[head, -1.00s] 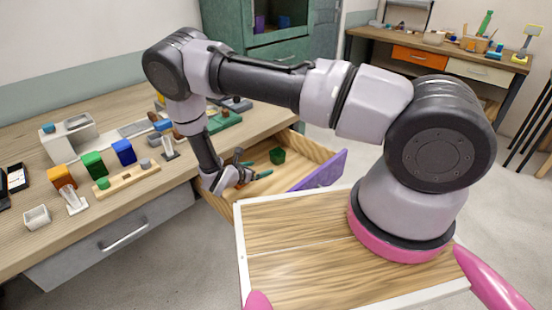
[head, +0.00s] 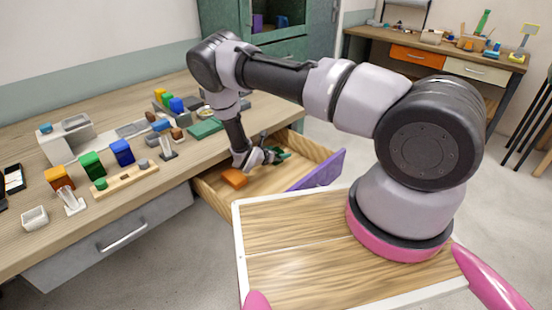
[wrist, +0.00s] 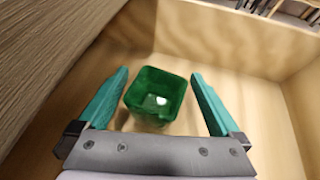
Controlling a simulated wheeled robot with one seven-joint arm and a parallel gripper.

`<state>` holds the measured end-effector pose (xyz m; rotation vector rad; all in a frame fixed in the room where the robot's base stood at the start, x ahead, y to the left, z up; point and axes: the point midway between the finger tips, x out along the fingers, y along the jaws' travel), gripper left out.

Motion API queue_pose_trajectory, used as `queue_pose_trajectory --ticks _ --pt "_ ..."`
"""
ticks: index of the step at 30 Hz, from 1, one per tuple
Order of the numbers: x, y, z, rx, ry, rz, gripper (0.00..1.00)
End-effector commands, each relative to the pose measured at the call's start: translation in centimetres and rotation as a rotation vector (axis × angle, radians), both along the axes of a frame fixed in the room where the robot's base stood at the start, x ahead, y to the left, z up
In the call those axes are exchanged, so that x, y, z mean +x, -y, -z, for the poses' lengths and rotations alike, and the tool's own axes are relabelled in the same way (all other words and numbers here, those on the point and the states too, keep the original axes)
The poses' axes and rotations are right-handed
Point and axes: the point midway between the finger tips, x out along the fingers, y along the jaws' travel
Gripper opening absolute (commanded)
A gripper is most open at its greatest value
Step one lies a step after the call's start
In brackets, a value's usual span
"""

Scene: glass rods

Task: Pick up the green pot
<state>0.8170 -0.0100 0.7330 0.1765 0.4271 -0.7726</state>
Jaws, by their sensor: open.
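The green pot (wrist: 156,94) is a small square open-topped pot in the open wooden drawer. In the wrist view it appears between the two teal fingers of my gripper (wrist: 160,77), with a gap on each side and a small white spot inside it. My gripper is open and holds nothing. In the head view my gripper (head: 281,153) is low over the far part of the drawer, and I cannot clearly separate the pot from the fingers there.
The drawer (head: 325,152) has wooden walls and a purple front (head: 318,171). An orange block (head: 233,177) lies in it at the left. The workbench (head: 150,198) beside it carries several blocks, stands and a green mat (head: 205,129). In the wrist view the bench edge (wrist: 45,55) rises close at left.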

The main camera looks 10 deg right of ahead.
Motion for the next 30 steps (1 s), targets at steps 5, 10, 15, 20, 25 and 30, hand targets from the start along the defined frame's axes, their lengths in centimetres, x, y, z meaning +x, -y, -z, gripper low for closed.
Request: queue_pose_trajectory --ticks 5,10,15,20,25,30 --pt "1.2 1.18 0.79 -0.001 0.001 0.0 1.0" --pt "1.31 1.24 0.85 0.0 0.001 -0.001 1.0" --pt "1.29 1.23 0.84 0.0 0.0 -0.001 0.66" --pt "1.28 1.23 0.85 0.0 0.0 -0.001 0.07" --pt "1.29 1.23 0.84 0.0 0.001 -0.001 0.07" --pt "1.31 1.21 0.56 0.0 0.001 -0.001 0.07"
